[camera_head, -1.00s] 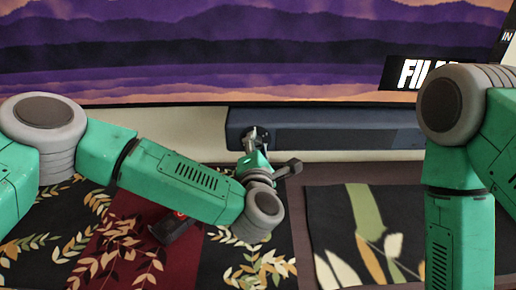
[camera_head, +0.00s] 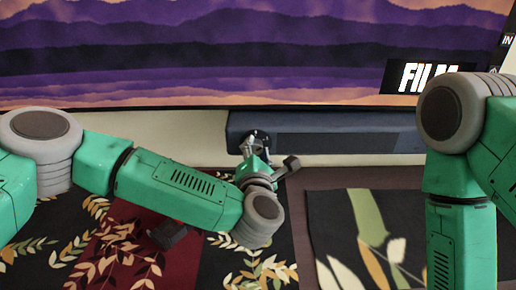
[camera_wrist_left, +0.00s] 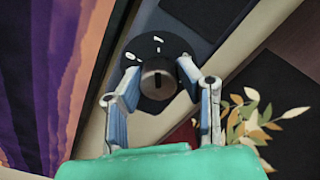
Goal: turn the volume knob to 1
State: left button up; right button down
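The volume knob (camera_wrist_left: 159,80) is a round grey knob with a dark slot across its face. It sits on a black dial with white marks in the left wrist view. The dial is on the left end of the dark soundbar (camera_head: 330,139) below the screen. My left gripper (camera_wrist_left: 159,70) is open, with one finger on each side of the knob; I cannot tell whether either finger touches it. In the head view my left gripper (camera_head: 256,146) reaches the soundbar's left end and hides most of the knob. My right gripper is out of view.
A large screen (camera_head: 250,50) with purple hills stands behind the soundbar. A black FILM sign (camera_head: 428,76) is at right. A small dark object (camera_head: 168,234) lies on the patterned red-and-black cloth (camera_head: 120,255), partly behind my left arm. A dark leaf-patterned mat (camera_head: 340,235) lies right.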

pick_arm(q)
jog(key=shift+o, duration=1.1)
jog(key=shift+s+f, duration=0.1)
jog(key=shift+f, duration=0.25)
jog(key=shift+a+r, duration=0.1)
jog(key=shift+r, duration=0.05)
jog(key=s, duration=1.2)
jog(key=shift+w, duration=0.1)
